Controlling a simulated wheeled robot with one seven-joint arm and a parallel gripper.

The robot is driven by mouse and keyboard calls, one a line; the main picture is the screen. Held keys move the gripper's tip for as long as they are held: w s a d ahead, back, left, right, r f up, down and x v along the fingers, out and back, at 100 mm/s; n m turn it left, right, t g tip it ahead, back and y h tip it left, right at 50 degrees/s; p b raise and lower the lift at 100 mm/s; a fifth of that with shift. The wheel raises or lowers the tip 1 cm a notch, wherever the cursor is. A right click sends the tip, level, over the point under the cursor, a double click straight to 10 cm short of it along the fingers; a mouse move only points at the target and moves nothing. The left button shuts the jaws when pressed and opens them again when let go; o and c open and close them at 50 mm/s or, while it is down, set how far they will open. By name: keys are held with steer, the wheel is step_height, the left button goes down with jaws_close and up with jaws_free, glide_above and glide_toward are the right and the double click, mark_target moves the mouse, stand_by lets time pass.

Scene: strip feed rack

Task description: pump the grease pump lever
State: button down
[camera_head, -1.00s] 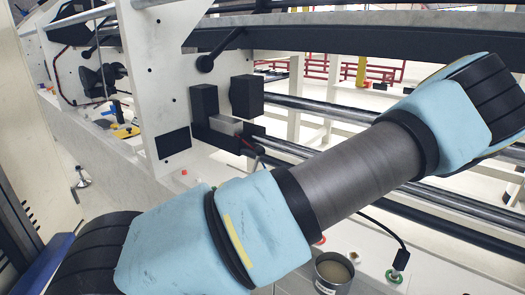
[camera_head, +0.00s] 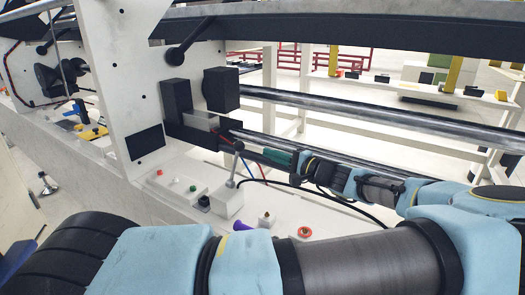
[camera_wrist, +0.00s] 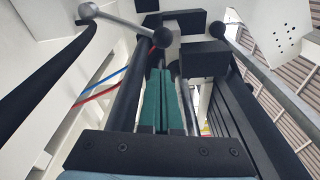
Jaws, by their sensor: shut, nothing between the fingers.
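The grease pump lever (camera_head: 234,170) is a thin grey rod with a ball knob. It stands nearly upright on a small white block (camera_head: 228,203) in the head view. In the wrist view the lever (camera_wrist: 125,24) slants across the top, with its dark ball knob (camera_wrist: 162,37) just beyond my fingertips. My gripper (camera_head: 268,154) has green fingers. It points left toward the lever, to the right of the knob. In the wrist view the gripper (camera_wrist: 165,72) is shut, with nothing visible between the fingers. I cannot tell whether the fingertips touch the knob.
A panel with red and green buttons (camera_head: 176,186) lies left of the lever block. A red button (camera_head: 305,232) and a purple piece (camera_head: 294,231) are in front. Black blocks (camera_head: 221,89) and a steel rail (camera_head: 360,116) stand behind. Red and blue hoses (camera_wrist: 101,87) run beside my gripper.

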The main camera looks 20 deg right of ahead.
steer(key=p+x, duration=0.2)
steer(key=x, duration=0.6)
steer(key=shift+w+a, duration=0.25)
steer(key=shift+s+a+r, duration=0.1)
steer(key=shift+s+a+r+n, duration=0.15)
steer(key=shift+n, duration=0.25)
steer(key=shift+b, duration=0.3)
steer(key=s+a+r+n+y+b, duration=0.1)
steer(key=s+a+n+b, duration=0.7)
steer(key=n+b, duration=0.2)
steer(key=shift+a+r+n+t+y, duration=0.25)
steer(key=shift+r+n+t+y, duration=0.15)
steer(key=shift+n, duration=0.2)
steer(key=shift+s+f, duration=0.1)
